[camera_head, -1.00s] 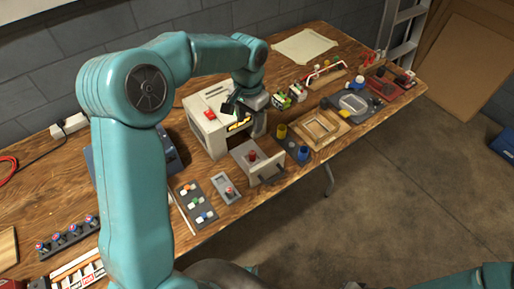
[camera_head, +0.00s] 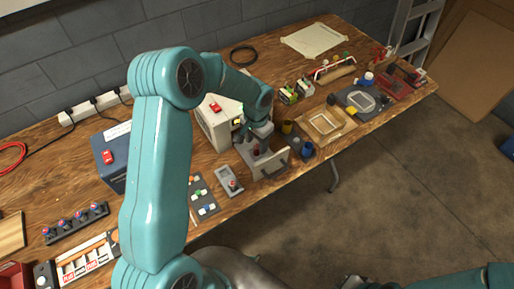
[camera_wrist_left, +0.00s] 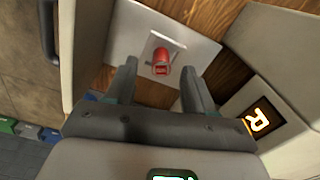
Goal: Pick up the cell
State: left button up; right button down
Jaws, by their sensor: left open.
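The red cell (camera_wrist_left: 161,62) stands on a pale square in the open drawer of the white charger, in the left wrist view. In the head view the cell (camera_head: 257,151) is partly hidden under my left gripper (camera_head: 256,142). In the left wrist view my left gripper (camera_wrist_left: 160,82) is open and empty, its fingers apart on either side of the cell in the picture, not visibly touching it. The pale drawer (camera_head: 270,165) has a dark handle at its front. A dark part of my right gripper (camera_head: 355,284) shows at the bottom edge; its jaws are unclear.
The white charger body (camera_head: 211,127) stands behind the drawer. A grey tray (camera_head: 229,181) with another red-topped piece lies left of the drawer. Blue (camera_head: 307,150) and yellow (camera_head: 287,127) cups stand right.

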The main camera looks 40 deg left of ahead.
aim_at(257, 150)
pick_arm(q)
notch_tip(257, 150, down, 3)
jog(key=shift+w+a+r, duration=0.1)
jog(key=c, duration=0.9)
grip_shut()
